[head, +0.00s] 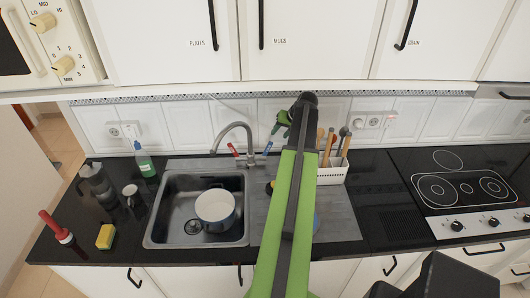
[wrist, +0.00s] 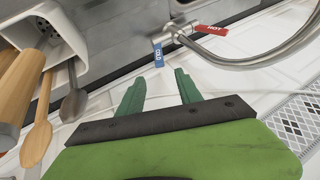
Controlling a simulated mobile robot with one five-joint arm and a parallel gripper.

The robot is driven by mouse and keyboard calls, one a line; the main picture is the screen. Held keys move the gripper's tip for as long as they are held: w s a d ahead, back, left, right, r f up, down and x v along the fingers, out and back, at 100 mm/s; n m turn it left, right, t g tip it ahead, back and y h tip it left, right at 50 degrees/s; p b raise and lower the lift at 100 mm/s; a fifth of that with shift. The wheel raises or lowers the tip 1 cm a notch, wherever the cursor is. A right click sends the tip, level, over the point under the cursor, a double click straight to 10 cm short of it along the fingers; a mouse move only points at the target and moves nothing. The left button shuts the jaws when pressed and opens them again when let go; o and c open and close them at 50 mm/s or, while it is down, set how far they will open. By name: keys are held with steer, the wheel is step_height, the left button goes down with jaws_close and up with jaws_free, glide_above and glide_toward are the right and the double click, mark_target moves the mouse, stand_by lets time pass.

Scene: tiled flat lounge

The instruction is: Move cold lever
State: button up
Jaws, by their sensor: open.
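The cold lever (wrist: 157,55) is the blue handle marked COLD on the faucet, and it also shows in the head view (head: 267,148). The red HOT lever (wrist: 211,30) is on the faucet's other side. The curved metal faucet (head: 236,128) stands behind the sink. My gripper (wrist: 160,84) is open and empty, with its green fingers apart. The cold lever lies beyond the fingertips in the wrist view, with a visible gap. In the head view my gripper (head: 277,121) is near the wall, close to the cold lever and apart from it.
A white pot (head: 214,206) sits in the sink (head: 157,232). A white utensil holder (head: 333,176) with wooden tools stands right of the faucet, close to my arm. A soap bottle (head: 145,162) is at the left. Cabinets (head: 310,40) hang above.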

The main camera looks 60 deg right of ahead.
mark_target(270, 146)
steer(key=b+x, duration=0.4)
steer(key=x, duration=0.1)
steer(key=b+x, duration=0.5)
steer(key=x, duration=0.1)
steer(key=b+x, duration=0.5)
steer(key=shift+s+f, duration=0.25)
steer(key=shift+f, duration=0.1)
steer(key=shift+w+f+b, duration=0.3)
steer(key=shift+w+b, duration=0.05)
steer(key=shift+b, duration=0.1)
steer(key=c, duration=0.9)
jaws_close()
steer(key=shift+s, duration=0.1)
